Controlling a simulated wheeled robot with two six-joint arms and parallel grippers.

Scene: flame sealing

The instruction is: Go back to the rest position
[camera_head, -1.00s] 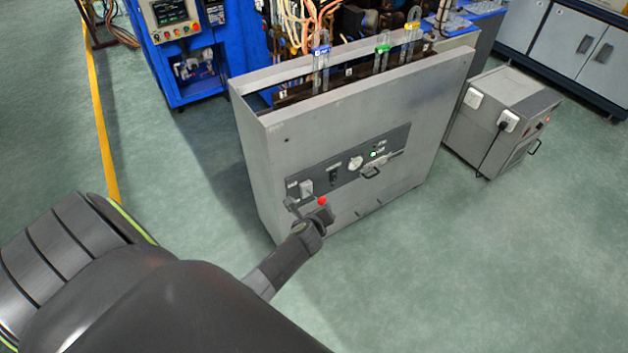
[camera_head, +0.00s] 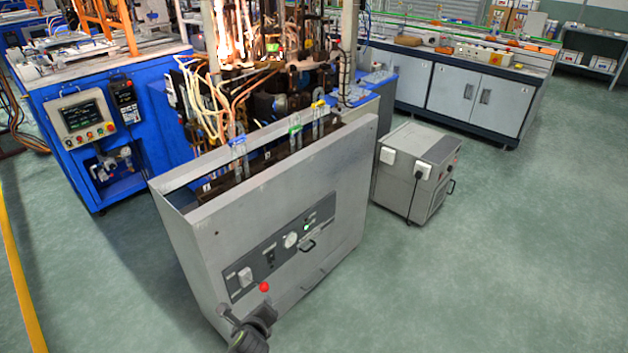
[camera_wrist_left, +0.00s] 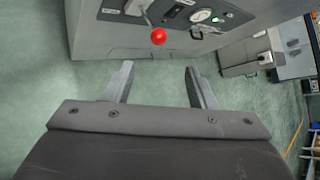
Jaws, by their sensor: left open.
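My left gripper (camera_head: 249,314) is low in the head view, in front of the grey cabinet (camera_head: 205,252). It also shows in the left wrist view (camera_wrist_left: 157,70), with its two fingers wide apart and nothing between them. The red ball knob (camera_head: 264,287) on the cabinet's front appears just past the fingertips. In the left wrist view the red knob (camera_wrist_left: 158,36) sits beyond the fingers, on a lever, with a gap to them. My right gripper is not in view.
Clear tubes with blue (camera_head: 237,142), green (camera_head: 295,130) and yellow (camera_head: 318,105) bands stand in the cabinet's open top. A grey box (camera_head: 405,185) with a cable stands to the right. A blue machine (camera_head: 75,155) stands behind left. Green floor (camera_head: 480,270) is free at right.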

